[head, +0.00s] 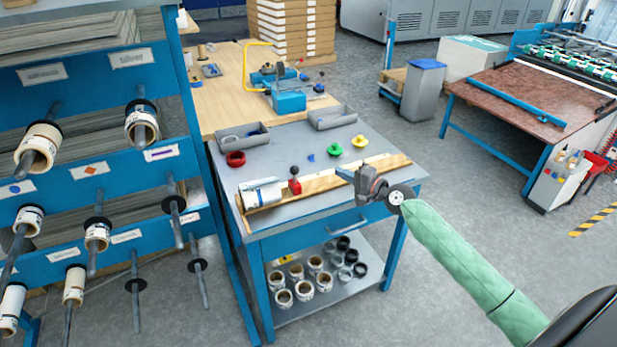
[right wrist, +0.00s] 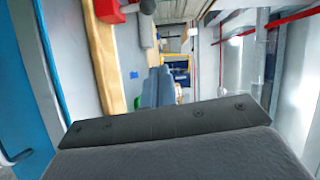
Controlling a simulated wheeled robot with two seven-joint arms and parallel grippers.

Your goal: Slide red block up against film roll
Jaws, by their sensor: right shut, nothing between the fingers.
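The red block (head: 295,187), with a dark knob on top, stands at the wooden strip (head: 325,182) on the cart top. The white film roll (head: 262,193) lies just left of it, at the left end of the strip. The block also shows at the top left of the right wrist view (right wrist: 108,11), beside the strip. My left gripper is out of view.
On the cart top (head: 290,148) are a red ring (head: 235,159), a green knob (head: 335,149), a yellow knob (head: 360,141) and two grey trays (head: 332,117) at the back. A blue roll rack (head: 85,148) stands at the left.

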